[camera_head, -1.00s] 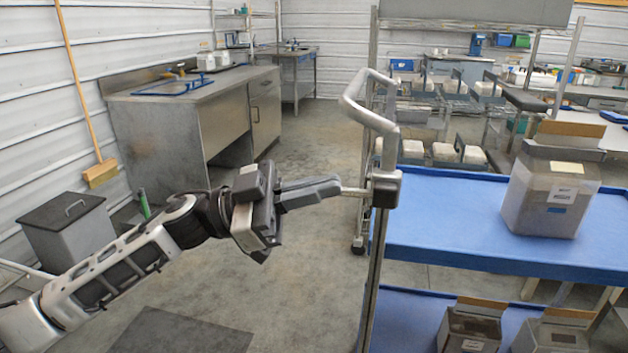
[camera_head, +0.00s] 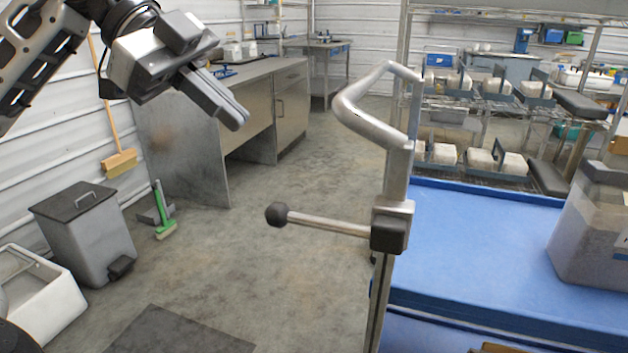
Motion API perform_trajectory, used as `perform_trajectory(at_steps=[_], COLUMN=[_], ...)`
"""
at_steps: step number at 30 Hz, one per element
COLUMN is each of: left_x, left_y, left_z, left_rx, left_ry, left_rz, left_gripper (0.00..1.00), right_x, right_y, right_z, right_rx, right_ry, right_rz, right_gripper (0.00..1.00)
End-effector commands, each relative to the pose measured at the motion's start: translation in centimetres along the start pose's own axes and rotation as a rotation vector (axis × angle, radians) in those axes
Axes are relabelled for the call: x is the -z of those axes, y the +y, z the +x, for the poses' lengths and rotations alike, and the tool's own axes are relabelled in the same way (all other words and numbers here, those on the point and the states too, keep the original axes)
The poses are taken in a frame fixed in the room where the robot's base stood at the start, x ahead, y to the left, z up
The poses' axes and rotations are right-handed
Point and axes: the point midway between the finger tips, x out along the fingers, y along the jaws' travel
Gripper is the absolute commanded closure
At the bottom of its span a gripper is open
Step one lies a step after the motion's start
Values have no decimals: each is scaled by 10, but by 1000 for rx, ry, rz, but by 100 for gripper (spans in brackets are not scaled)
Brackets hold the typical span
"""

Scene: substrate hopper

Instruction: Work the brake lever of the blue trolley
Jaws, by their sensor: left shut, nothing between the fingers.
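The blue trolley (camera_head: 470,250) stands at the right with its grey metal push handle (camera_head: 362,110) at its near left corner. The brake lever (camera_head: 325,223) is a grey rod with a dark round knob. It sticks out to the left, nearly level, from a dark pivot block (camera_head: 390,228) on the handle post. My left gripper (camera_head: 240,118) is at the upper left, above and left of the knob and apart from it. Its fingers are together and empty, pointing down and to the right. My right gripper is not in view.
A grey bin (camera_head: 85,235) and a white tub (camera_head: 40,300) stand on the floor at the left, near a broom (camera_head: 118,162). A clear box (camera_head: 595,235) stands on the trolley's top.

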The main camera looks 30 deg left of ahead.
Motion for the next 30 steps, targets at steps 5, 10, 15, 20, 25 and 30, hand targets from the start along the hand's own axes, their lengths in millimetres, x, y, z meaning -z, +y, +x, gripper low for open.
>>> perform_trajectory(at_steps=[5, 10, 15, 20, 25, 30], left_x=[0, 0, 0, 1, 1, -19], left_y=[0, 0, 1, 1, 1, 1], left_z=[0, 6, 29, 64, 99, 121], left_rx=[0, -3, -6, -7, -7, -3], left_ry=[1, 1, 3, 5, 5, 2], left_rz=[1, 2, 4, 3, 3, -1], left_gripper=[100, 100, 100, 100, 100, 100], right_x=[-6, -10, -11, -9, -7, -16], right_y=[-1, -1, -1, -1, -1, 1], right_z=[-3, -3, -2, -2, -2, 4], right_rx=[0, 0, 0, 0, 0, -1], right_ry=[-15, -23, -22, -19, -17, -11], right_rz=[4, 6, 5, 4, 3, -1], right_gripper=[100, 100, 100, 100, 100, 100])
